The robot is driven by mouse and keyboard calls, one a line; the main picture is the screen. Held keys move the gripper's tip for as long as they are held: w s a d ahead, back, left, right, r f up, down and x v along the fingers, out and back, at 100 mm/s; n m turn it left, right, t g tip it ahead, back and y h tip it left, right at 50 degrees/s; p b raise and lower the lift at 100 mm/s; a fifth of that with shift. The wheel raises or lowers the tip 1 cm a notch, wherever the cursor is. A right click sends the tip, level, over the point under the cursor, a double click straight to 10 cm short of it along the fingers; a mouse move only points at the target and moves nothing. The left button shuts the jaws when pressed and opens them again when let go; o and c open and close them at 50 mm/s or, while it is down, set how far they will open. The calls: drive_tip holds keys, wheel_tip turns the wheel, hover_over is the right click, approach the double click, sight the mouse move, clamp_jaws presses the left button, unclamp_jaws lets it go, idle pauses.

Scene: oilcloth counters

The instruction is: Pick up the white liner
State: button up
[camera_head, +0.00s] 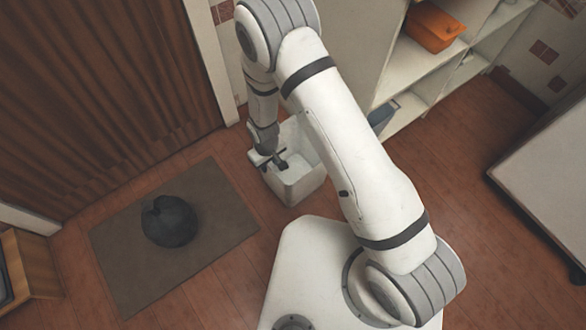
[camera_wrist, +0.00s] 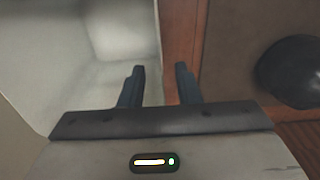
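The white liner (camera_head: 309,181) is an open, box-shaped bin standing on the floor, partly hidden behind my arm in the head view. In the wrist view its pale inside (camera_wrist: 112,35) fills the left part, and its side wall runs up the middle. My gripper (camera_head: 270,161) is low at the liner's left side. In the wrist view my gripper (camera_wrist: 160,82) is open, one finger over the inside and the other over the floor outside, with the wall's edge between them. A gap shows between the fingers; contact with the wall cannot be told.
A dark rounded object (camera_head: 169,221) lies on a brown mat (camera_head: 125,251) left of the liner. Shelves (camera_head: 408,68) with an orange container (camera_head: 433,26) stand behind to the right. A brown corrugated panel (camera_head: 85,90) is at the left. A pale counter (camera_head: 545,175) is far right.

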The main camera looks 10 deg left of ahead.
drive_tip(key=b, duration=0.3)
hover_over(271, 177)
wheel_tip(271, 177, down, 5)
drive_tip(key=shift+w+a+f, duration=0.1)
drive_tip(key=shift+f, duration=0.05)
drive_tip(key=shift+c, duration=0.2)
clamp_jaws()
